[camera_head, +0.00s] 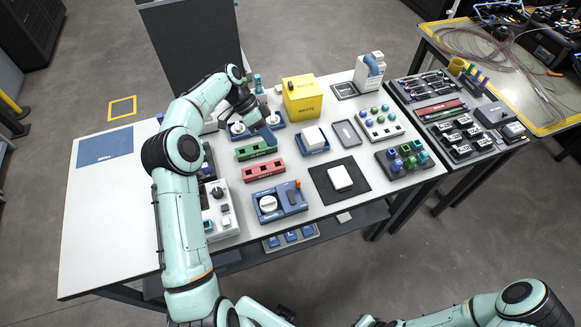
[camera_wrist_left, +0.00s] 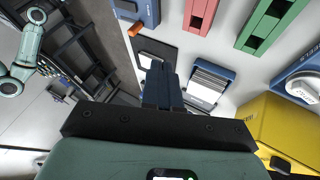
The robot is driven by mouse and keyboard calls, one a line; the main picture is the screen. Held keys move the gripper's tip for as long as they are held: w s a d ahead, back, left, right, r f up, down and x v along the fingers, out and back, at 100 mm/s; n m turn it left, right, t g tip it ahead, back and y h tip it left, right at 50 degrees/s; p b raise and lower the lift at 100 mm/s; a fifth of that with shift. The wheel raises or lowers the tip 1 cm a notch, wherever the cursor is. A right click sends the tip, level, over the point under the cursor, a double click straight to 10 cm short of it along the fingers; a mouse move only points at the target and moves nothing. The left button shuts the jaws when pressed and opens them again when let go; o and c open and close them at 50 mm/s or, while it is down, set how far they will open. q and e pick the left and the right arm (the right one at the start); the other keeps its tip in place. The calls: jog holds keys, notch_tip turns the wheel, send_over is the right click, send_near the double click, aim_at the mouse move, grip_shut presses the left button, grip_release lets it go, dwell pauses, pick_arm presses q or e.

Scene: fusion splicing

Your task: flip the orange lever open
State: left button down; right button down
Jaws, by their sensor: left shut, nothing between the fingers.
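In the left wrist view the lever (camera_wrist_left: 135,29) shows as a short orange bar beside the blue device (camera_wrist_left: 146,8), beyond my fingertips. My left gripper (camera_head: 270,138) is shut and empty above the table, by the green rack and behind the blue device, apart from the lever. Its closed dark fingers show in the left wrist view (camera_wrist_left: 158,75). My right gripper is not in view.
A green rack (camera_head: 257,149) and a red rack (camera_head: 264,170) stand between gripper and device. A black mat (camera_head: 356,184) lies right of the device.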

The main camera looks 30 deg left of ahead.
aim_at(298, 184)
pick_arm(q)
jog(key=shift+f, duration=0.1)
